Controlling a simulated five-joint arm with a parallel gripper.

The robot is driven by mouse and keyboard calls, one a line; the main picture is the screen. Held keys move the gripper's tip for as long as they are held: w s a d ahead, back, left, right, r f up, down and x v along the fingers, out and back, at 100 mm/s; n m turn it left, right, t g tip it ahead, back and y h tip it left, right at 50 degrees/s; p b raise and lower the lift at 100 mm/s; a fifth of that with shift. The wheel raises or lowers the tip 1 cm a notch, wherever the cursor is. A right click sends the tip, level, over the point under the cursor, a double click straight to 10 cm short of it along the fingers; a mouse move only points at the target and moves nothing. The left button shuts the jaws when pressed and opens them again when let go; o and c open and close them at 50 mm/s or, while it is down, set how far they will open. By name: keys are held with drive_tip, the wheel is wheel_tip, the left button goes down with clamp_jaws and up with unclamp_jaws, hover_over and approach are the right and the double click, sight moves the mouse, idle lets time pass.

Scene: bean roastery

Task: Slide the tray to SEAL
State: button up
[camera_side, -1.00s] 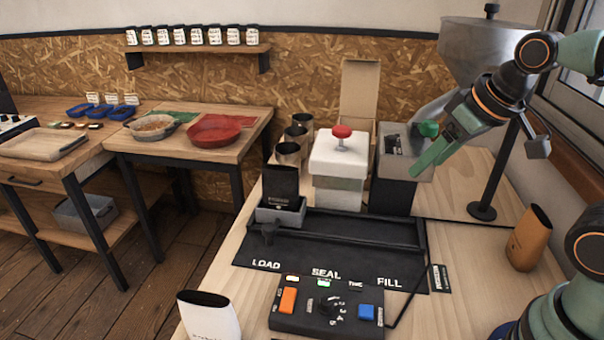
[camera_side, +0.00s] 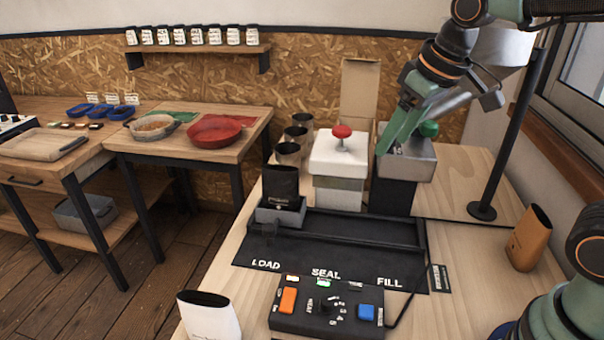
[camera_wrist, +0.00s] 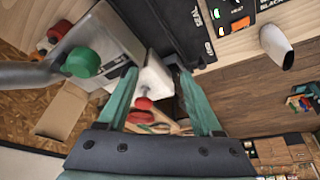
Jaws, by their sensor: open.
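The small grey tray (camera_side: 280,214) sits at the LOAD end of the black track (camera_side: 360,228), left of the SEAL label. A black bag (camera_side: 282,184) stands upright in it. A dark knob (camera_side: 268,232) is on the tray's front. My gripper (camera_side: 386,148) is open and empty, high above the back of the bench near the green knob, to the right of the tray and apart from it. In the wrist view my gripper's two green fingers (camera_wrist: 165,100) are spread, with the white sealer block and its red knob showing between them. The tray is not clearly visible there.
The white sealer (camera_side: 338,170) with a red knob stands behind the track. The grey box with a green knob (camera_side: 428,129) is to its right. A control box (camera_side: 326,308) lies in front. A white bag (camera_side: 208,316) and brown bag (camera_side: 530,238) stand at the sides.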

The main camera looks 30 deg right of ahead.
drive_tip(key=w+a+f+n+g, duration=0.2)
drive_tip(key=w+a+n, duration=0.1)
drive_tip(key=w+a, duration=0.55)
drive_tip(key=n+g, duration=0.2)
hover_over(268, 228)
wheel_tip(268, 228, down, 8)
wheel_tip(268, 228, down, 12)
drive_tip(key=shift+w+d+r, duration=0.1)
drive_tip(key=shift+d+r, duration=0.05)
drive_tip(key=shift+r, duration=0.05)
drive_tip(key=shift+c, duration=0.4)
drive_tip(key=c, duration=1)
drive_tip(key=shift+r, duration=0.1)
